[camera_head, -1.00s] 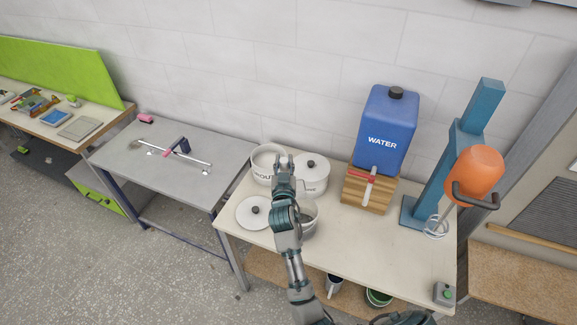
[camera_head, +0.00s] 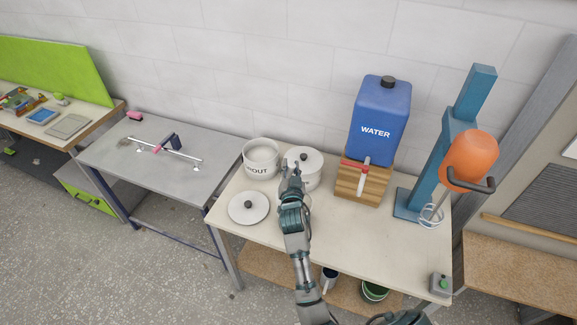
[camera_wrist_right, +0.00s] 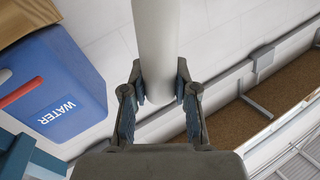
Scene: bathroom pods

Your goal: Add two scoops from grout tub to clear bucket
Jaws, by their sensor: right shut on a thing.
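The white grout tub (camera_head: 262,160), lettered "OUT" where visible, stands open near the back left of the pale table. A white lid (camera_head: 248,207) with a black knob lies in front of it. My right gripper (camera_head: 294,168) is to the right of the grout tub, in front of a second, lidded white tub (camera_head: 312,174). In the right wrist view my right gripper (camera_wrist_right: 159,88) is shut on a pale grey cylindrical handle (camera_wrist_right: 156,35); its far end is out of view. The clear bucket cannot be made out; my forearm may hide it. My left gripper is not in view.
A blue water container (camera_head: 380,115) stands on a wooden stand (camera_head: 362,185). A blue mixer stand (camera_head: 447,150) with an orange head (camera_head: 470,158) is at the right. A grey worktable (camera_head: 170,180) stands to the left.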

